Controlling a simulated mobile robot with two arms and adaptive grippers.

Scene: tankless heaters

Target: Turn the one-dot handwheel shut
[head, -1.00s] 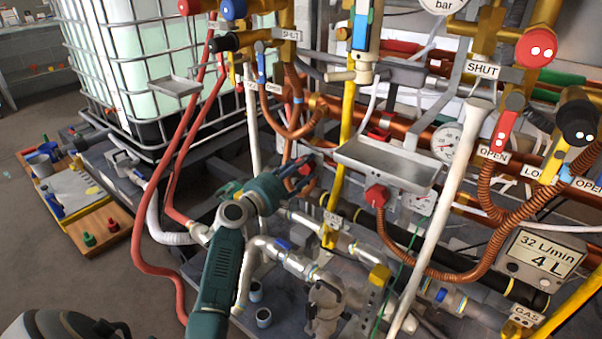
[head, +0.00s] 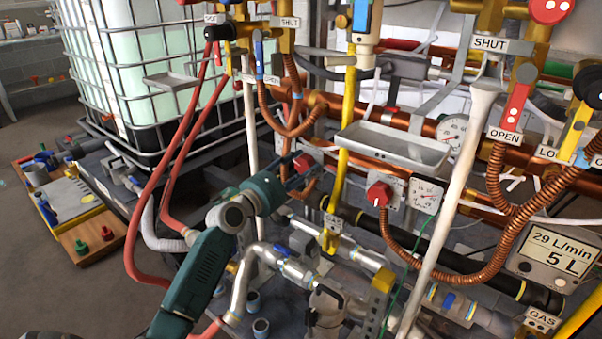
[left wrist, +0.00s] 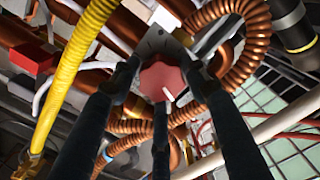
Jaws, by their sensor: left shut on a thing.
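My left gripper (head: 293,176) reaches in from the left in the head view, low among the pipes. Its fingers are closed around a small red handwheel (head: 304,161), partly hidden by them. In the left wrist view the fingers surround this red, faceted handwheel (left wrist: 160,80), which has a white line on its face. I cannot make out a dot on it. A second red handwheel (head: 380,194) sits to the right on a plate beside a gauge. My right gripper is not in view.
A metal tray (head: 395,148) sits above the second red wheel. A yellow pipe (head: 344,130) and a white slanted pipe (head: 455,190) stand close by. Copper hoses hang around. The display (head: 553,250) reads 29 L/min, 5 L.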

